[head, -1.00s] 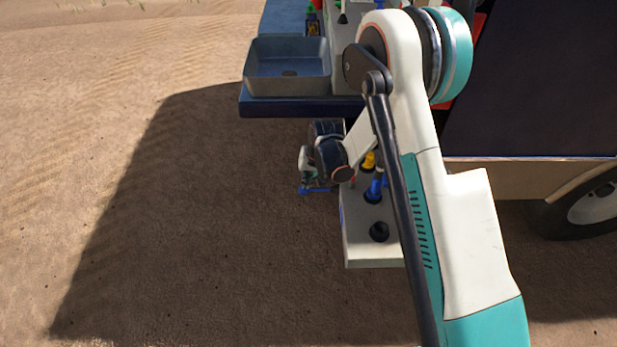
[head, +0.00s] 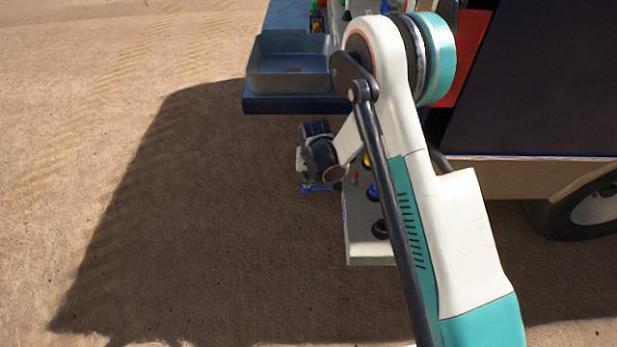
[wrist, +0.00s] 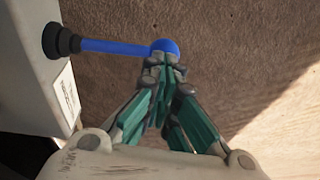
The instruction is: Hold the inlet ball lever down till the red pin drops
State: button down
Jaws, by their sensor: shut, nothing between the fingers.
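The blue ball lever (wrist: 110,46) sticks out from a black boot on the side of a pale box and ends in a blue ball (wrist: 166,46). In the head view a bit of the blue lever (head: 320,187) shows beside the box. My gripper (wrist: 160,62) is shut and empty, its fingertips overlapping the ball's near edge; contact is hard to tell. In the head view my gripper (head: 306,182) is small and partly hidden by my wrist. A small red pin (head: 356,176) shows on the box top, beside my arm.
The pale box (head: 370,256) carries black-collared blue controls (head: 374,192) and a yellow one (head: 367,160), partly behind my arm. A grey basin (head: 288,68) stands on a dark ledge above. A wheel (head: 592,205) is at the right. Open dirt lies left.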

jog(key=shift+a+f+h, duration=0.35)
jog(key=shift+f+h, duration=0.45)
jog(key=shift+f, duration=0.1)
notch_tip(320, 180, down, 2)
jog(key=shift+f+h, duration=0.1)
jog(key=shift+h, duration=0.9)
jog(key=shift+f, duration=0.15)
jog(key=shift+d+f, duration=0.1)
jog(key=shift+f, duration=0.5)
dwell(2.1)
jog(key=shift+r, duration=0.2)
jog(key=a+p+v, duration=0.1)
jog(key=p+v, duration=0.4)
jog(key=v, duration=0.8)
jog(key=shift+a+r, duration=0.2)
